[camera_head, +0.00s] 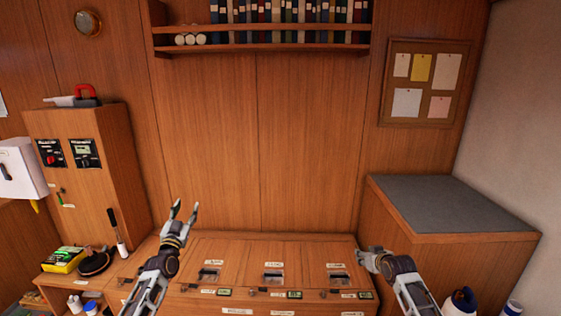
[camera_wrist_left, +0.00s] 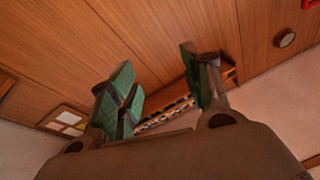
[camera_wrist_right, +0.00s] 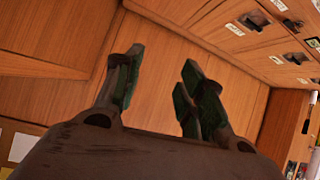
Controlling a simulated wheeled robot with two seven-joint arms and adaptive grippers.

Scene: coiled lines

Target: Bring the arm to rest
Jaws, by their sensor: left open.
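My left gripper (camera_head: 183,213) is raised above the left part of the wooden chest, fingers pointing up and spread apart. In the left wrist view its green-padded fingers (camera_wrist_left: 165,92) are open with nothing between them. My right gripper (camera_head: 366,258) is at the right end of the chest, low near its edge; its fingers are hard to make out in the head view. In the right wrist view its fingers (camera_wrist_right: 157,88) stand apart with a gap and nothing between them.
The wooden chest (camera_head: 230,246) has several latches and labels on top. A grey-topped cabinet (camera_head: 450,205) stands at right, with bottles (camera_head: 460,302) below it. At left are a control cabinet (camera_head: 92,185), a yellow box (camera_head: 63,260) and a dark coil (camera_head: 95,264). A bookshelf (camera_head: 260,50) hangs above.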

